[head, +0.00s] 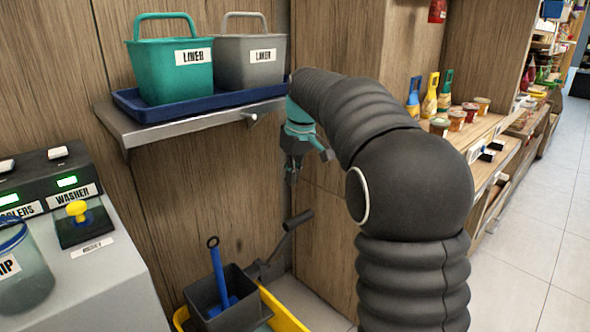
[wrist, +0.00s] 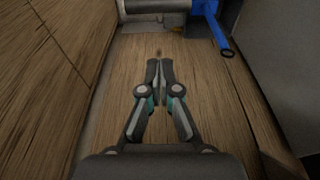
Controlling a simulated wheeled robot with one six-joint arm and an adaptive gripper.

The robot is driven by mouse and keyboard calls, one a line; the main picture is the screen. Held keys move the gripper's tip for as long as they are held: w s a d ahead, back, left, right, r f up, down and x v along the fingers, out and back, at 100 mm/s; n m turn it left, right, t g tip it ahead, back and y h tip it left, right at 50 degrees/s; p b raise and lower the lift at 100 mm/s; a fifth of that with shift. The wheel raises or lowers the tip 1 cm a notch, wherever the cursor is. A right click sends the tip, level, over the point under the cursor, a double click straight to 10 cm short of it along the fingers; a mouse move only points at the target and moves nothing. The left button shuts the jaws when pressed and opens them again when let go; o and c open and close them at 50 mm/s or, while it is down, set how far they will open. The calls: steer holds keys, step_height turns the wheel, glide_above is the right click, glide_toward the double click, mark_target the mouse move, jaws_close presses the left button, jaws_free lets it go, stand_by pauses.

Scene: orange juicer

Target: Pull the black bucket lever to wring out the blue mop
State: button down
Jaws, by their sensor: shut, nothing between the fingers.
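The black bucket lever (head: 289,230) slants up and to the right from the side of the dark bucket (head: 208,291), low against the wooden wall. The blue mop (head: 218,277) stands in that bucket, its ring-ended handle upward; the handle also shows at the top right of the wrist view (wrist: 214,25). My gripper (head: 291,181) hangs pointing down above the lever's grip, apart from it in the head view. In the wrist view my gripper (wrist: 160,62) has its fingertips together, with nothing between them.
A yellow base (head: 284,309) holds the bucket. A wall shelf (head: 150,130) with a blue tray and teal (head: 172,72) and grey (head: 245,62) buckets is above left. A washer counter (head: 110,285) stands at left. Stocked shelves line the right; the tiled floor (head: 535,230) there is clear.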

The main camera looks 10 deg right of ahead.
steer(key=f, duration=0.7)
steer(key=shift+s+d+f+b, duration=0.2)
steer(key=shift+s+f+b, duration=0.15)
steer(key=shift+s+d+f, duration=0.15)
steer(key=shift+s+f, duration=0.05)
steer(key=shift+f, duration=0.15)
